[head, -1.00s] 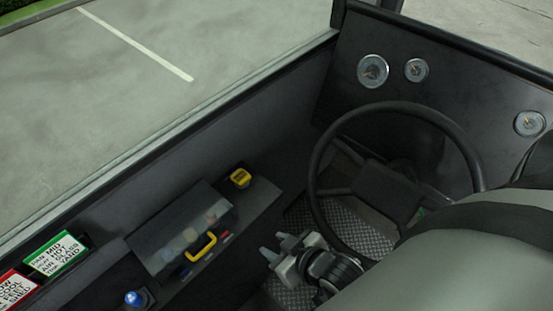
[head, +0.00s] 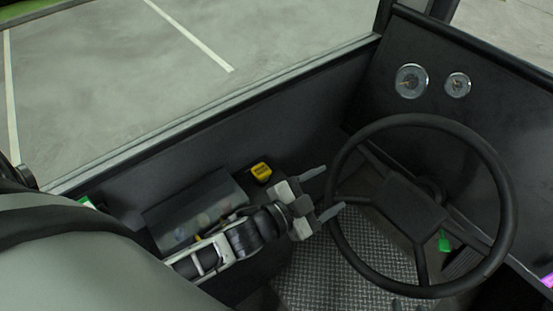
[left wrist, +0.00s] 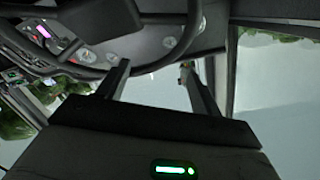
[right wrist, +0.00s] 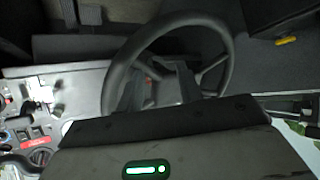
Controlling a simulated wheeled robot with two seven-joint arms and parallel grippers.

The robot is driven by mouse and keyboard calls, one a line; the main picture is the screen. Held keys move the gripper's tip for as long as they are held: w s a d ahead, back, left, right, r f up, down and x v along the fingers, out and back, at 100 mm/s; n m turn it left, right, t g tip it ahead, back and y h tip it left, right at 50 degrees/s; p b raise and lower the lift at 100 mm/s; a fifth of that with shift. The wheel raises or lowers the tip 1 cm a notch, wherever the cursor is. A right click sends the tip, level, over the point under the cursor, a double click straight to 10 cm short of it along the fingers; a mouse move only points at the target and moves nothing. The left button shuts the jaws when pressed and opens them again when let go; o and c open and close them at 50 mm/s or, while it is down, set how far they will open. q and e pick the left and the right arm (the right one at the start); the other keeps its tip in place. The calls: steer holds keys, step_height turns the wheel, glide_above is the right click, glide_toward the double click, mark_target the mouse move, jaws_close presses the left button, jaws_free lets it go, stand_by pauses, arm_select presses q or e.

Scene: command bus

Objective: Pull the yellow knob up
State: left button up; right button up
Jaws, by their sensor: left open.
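The yellow knob (head: 261,172) sits on the dark side console in the head view, just beyond my left arm. A small yellow shape (right wrist: 286,41) shows in the right wrist view, but I cannot tell whether it is the knob. My left gripper (head: 334,188) is open and empty, right of the knob, with its fingers pointing right toward the steering wheel rim. The left wrist view shows its fingers (left wrist: 162,85) apart. My right gripper (right wrist: 160,88) has its fingers apart in front of the steering wheel, with nothing visible between them. Only possible tips show at the head view's bottom edge.
The steering wheel (head: 500,185) fills the right side. A dark console box (head: 190,215) stands left of the knob, partly behind my left arm. The window ledge (head: 215,113) runs behind. Gauges (head: 411,81) sit on the dash. Ribbed floor (head: 320,270) lies below.

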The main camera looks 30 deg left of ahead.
arm_select(q)
steer(key=w+d+r+m+g+h, duration=0.1)
steer(key=w+d+r+m+h, duration=0.2)
steer(key=d+r+m+h, duration=0.4)
steer(key=m+g+y+b, duration=0.2)
steer(key=m+g+y, duration=1.2)
steer(key=m, duration=0.9)
glide_above(261, 170)
step_height(261, 170, down, 7)
step_height(261, 170, down, 14)
steer(key=b, duration=1)
steer(key=shift+b, duration=0.4)
steer(key=shift+f+b, duration=0.4)
steer(key=shift+f, duration=0.2)
arm_select(e)
step_height(261, 170, down, 6)
steer(key=w+a+t+y, duration=0.1)
steer(key=a, duration=0.1)
steer(key=shift+a+r+m, duration=0.15)
steer(key=shift+r+m, duration=0.1)
steer(key=shift+m, duration=0.05)
